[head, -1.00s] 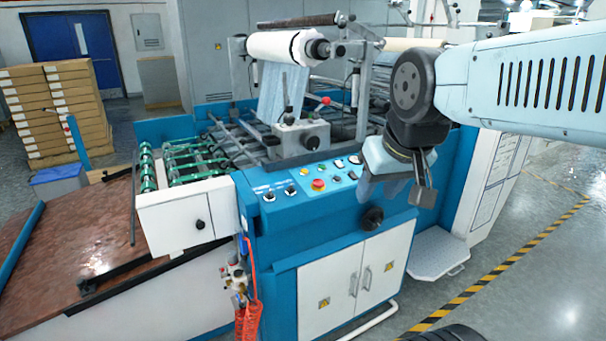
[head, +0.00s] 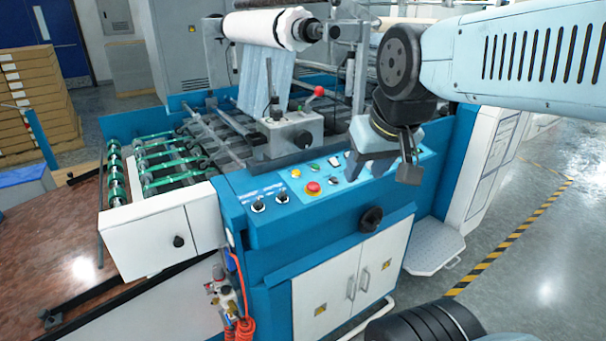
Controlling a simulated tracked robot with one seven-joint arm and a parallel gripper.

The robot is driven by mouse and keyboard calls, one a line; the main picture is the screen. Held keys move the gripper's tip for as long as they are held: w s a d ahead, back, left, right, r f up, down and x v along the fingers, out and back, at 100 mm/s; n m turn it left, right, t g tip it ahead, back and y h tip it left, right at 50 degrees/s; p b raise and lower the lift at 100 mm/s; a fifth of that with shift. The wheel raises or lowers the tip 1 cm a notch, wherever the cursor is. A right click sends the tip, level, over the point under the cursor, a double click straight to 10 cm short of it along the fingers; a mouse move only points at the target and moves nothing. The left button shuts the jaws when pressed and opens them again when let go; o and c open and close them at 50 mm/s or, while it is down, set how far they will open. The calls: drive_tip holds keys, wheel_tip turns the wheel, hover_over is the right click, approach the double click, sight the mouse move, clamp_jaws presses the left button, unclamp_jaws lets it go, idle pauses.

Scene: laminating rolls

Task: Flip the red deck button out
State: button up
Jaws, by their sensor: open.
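The red button (head: 313,188) is a round mushroom-shaped knob on a yellow collar. It sits on the light blue, sloping control deck (head: 285,207) of the laminating machine, among several smaller knobs and buttons. My gripper (head: 382,172) hangs at the right part of the deck, to the right of the red button, with its fingers pointing down. The jaws are apart and nothing shows between them. The gripper hides some controls at the deck's right end. I cannot tell how high the fingertips are above the deck.
A grey control box with a red-tipped lever (head: 318,91) stands behind the deck. A black handwheel (head: 370,219) sticks out of the front below. White cabinet doors (head: 345,285) and a metal step (head: 433,248) are lower down. Open floor lies to the right.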

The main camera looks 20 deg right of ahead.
drive_tip(key=shift+w, duration=0.2)
drive_tip(key=o, duration=0.3)
drive_tip(key=shift+w+r, duration=0.1)
drive_tip(key=shift+w, duration=0.2)
drive_tip(key=shift+o, duration=1)
drive_tip(key=w+f+n, duration=0.2)
drive_tip(key=w, duration=1)
drive_tip(key=shift+g, duration=0.4)
drive_tip(key=n+y, duration=0.1)
drive_tip(key=n, duration=0.1)
approach(314, 185)
drive_tip(key=shift+g, duration=0.3)
drive_tip(key=x, duration=0.8)
drive_tip(key=shift+w, duration=0.25)
clamp_jaws()
